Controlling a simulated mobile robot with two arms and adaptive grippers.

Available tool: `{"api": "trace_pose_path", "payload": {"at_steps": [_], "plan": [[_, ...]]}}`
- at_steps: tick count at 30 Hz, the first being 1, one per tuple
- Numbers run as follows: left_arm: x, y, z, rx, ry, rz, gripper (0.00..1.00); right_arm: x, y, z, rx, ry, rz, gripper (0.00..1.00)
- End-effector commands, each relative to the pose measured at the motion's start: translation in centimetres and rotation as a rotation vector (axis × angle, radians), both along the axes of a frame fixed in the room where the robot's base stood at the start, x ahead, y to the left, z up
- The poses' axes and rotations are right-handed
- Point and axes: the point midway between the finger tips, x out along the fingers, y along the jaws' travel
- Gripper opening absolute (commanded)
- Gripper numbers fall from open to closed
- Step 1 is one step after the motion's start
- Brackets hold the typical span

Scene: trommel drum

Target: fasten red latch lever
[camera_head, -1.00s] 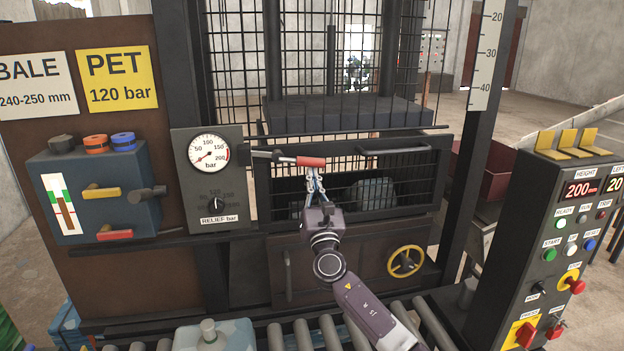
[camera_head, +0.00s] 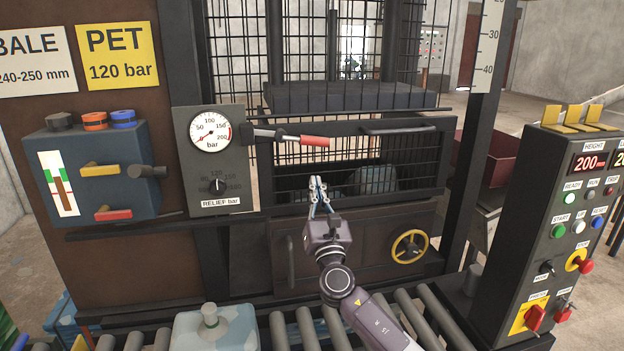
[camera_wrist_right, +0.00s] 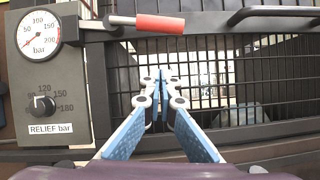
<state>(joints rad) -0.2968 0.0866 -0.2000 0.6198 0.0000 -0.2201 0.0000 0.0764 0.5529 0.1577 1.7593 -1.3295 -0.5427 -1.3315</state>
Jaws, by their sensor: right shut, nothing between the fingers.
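The latch lever has a red grip (camera_head: 314,141) on a short metal bar beside the pressure gauge, and points right across the front of the mesh gate (camera_head: 350,128). In the right wrist view the red grip (camera_wrist_right: 147,24) is at the top, above the fingers. My right gripper (camera_head: 317,180) is below the lever and clear of it, in front of the lower part of the gate. Its blue fingers (camera_wrist_right: 160,75) are closed at the tips with nothing between them. My left gripper is not in view.
The gauge panel (camera_head: 213,185) stands close left of the lever. A horizontal handle (camera_head: 400,129) is on the gate at right. A lower door with a yellow handwheel (camera_head: 409,246) is under the gate. A control console (camera_head: 560,215) stands at right, and rollers (camera_head: 308,330) run along the front.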

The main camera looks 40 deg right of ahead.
Motion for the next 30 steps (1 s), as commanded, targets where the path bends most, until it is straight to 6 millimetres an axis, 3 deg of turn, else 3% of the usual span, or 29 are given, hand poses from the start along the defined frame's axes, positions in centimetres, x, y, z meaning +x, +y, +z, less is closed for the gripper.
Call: {"api": "trace_pose_path", "payload": {"at_steps": [2, 9, 30], "plan": [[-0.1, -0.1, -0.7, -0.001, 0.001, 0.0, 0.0, -1.1, 0.9, -1.1, 0.001, 0.002, 0.003, 0.0], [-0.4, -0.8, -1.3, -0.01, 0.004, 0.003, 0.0, -3.0, 2.2, -1.8, 0.001, -0.001, 0.0, 0.0], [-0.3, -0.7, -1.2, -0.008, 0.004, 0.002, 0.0, -3.2, 2.4, -2.1, 0.019, -0.003, 0.005, 0.0]]}}
